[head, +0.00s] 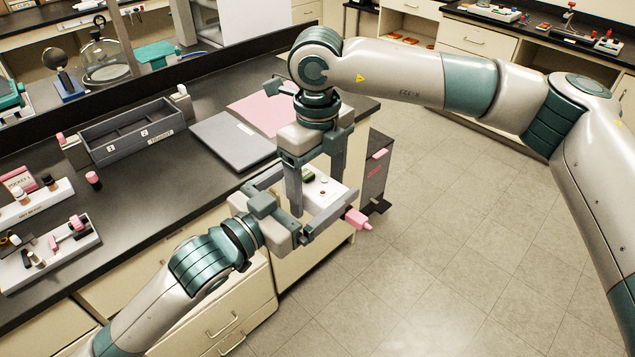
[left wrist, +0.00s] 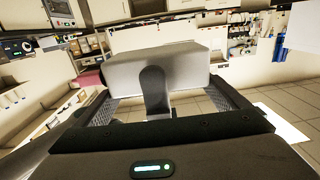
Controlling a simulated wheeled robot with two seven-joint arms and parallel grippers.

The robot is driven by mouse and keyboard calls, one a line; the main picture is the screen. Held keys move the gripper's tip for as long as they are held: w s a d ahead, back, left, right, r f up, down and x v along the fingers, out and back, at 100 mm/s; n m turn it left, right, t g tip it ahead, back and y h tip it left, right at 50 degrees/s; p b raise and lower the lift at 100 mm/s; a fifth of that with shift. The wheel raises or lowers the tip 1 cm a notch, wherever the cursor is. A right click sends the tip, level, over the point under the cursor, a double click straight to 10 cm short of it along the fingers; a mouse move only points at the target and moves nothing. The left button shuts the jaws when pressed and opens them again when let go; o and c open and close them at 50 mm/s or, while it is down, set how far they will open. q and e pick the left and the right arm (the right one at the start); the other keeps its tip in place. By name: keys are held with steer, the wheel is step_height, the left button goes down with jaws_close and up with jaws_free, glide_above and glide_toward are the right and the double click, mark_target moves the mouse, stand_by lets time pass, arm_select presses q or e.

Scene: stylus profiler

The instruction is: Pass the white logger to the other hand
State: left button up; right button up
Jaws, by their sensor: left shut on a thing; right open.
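My right gripper (head: 316,196) points down from above, open, with one finger on the near side of the logger and one toward the far side. Whether they touch it I cannot tell. A pink piece (head: 358,219) shows at the logger's right end; its attachment is unclear.
A grey two-compartment tray (head: 125,145), a dark grey flat panel (head: 232,142) and a pink sheet (head: 262,113) lie on the black counter (head: 130,205). White racks with small parts stand at left. A grey bin (head: 375,175) stands beside the counter. Floor at right is clear.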

mark_target(316, 184)
steer(key=c, duration=1.2)
arm_select(q)
steer(key=o, duration=1.2)
steer(key=shift+r, duration=0.1)
step_height(316, 184, up, 10)
steer(key=shift+w, duration=0.1)
